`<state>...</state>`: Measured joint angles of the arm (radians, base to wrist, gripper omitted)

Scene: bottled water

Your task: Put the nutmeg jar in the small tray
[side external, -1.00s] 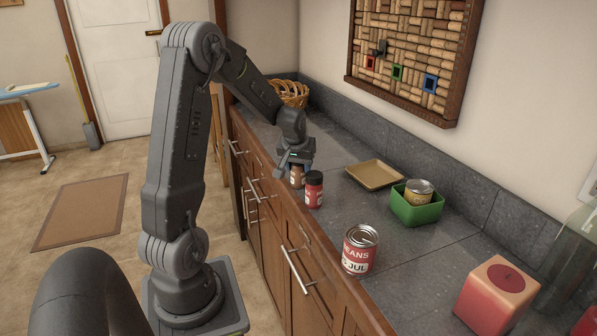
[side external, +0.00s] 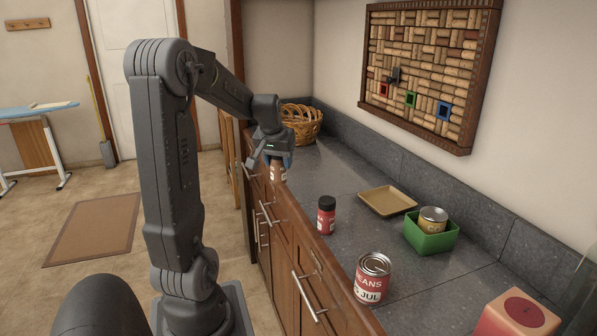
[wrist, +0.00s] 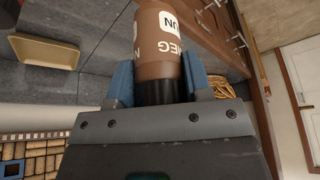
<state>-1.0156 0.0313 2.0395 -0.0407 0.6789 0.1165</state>
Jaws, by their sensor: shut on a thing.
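The brown nutmeg jar (wrist: 160,45) has white lettering and a black lid. My gripper (wrist: 157,80) is shut on it at the lid end, one blue finger on each side. In the side external view, my gripper (side external: 275,160) holds the jar (side external: 278,172) near the counter's front edge, and the jar appears raised. The small tan tray (side external: 388,201) lies flat and empty on the counter, to the right of my gripper. It also shows at the upper left of the wrist view (wrist: 45,50).
A red jar with a black lid (side external: 326,216) stands between my gripper and the tray. A green bin (side external: 431,238) holding a yellow can (side external: 433,219), a beans can (side external: 372,280) and a red box (side external: 515,316) are farther right. A wicker basket (side external: 303,122) stands behind.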

